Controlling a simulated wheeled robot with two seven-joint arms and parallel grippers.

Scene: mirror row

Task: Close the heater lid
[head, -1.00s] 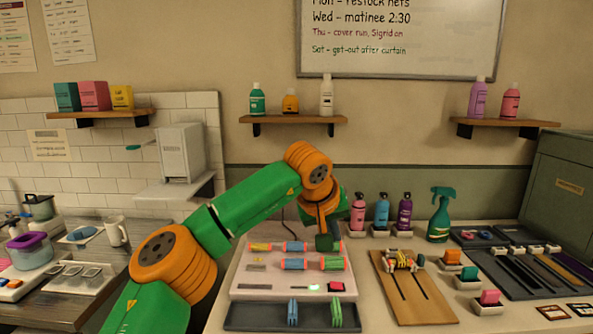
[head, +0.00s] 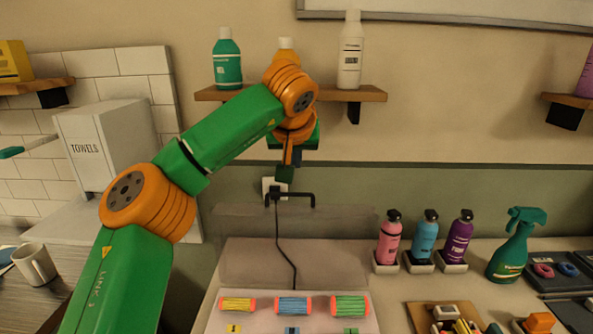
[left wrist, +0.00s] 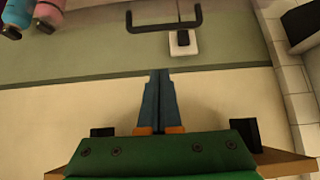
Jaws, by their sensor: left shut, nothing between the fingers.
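The heater is at the bottom centre of the head view, with several coloured rollers (head: 293,306) in a row on its top. Behind them the heater lid (head: 330,255) appears as a faint, see-through panel standing up. Its black handle (head: 290,196) is at the top. My left gripper (head: 284,176) is shut and empty, just above the handle in the picture; I cannot tell its depth from it. In the left wrist view the shut fingertips (left wrist: 160,74) point toward the black handle (left wrist: 163,27), with a gap between them. My right gripper is not in view.
A wall socket (head: 270,187) with a black cord is behind the handle. A shelf (head: 225,94) with bottles is above my arm. Pink, blue and purple bottles (head: 425,238) and a green spray bottle (head: 514,250) stand to the right. A mug (head: 36,263) is at far left.

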